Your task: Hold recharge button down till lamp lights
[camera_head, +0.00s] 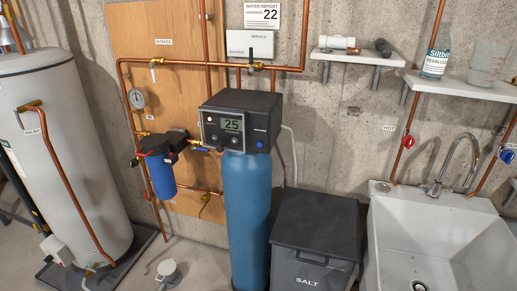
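The black control head (239,121) sits on top of a blue softener tank (246,215) in the middle of the camera_head view. A blue round button (260,145) is on the right part of the front, under a small label too small to read. A small pale spot (210,119) left of the display may be a lamp; I cannot tell whether it is lit. Neither of my grippers is in view.
A dark salt bin (314,232) stands right of the tank, beside a white sink (440,245). A blue filter housing (161,175) and copper pipes (180,62) are on the left. A large grey tank (65,150) stands at far left. Space before the control head looks clear.

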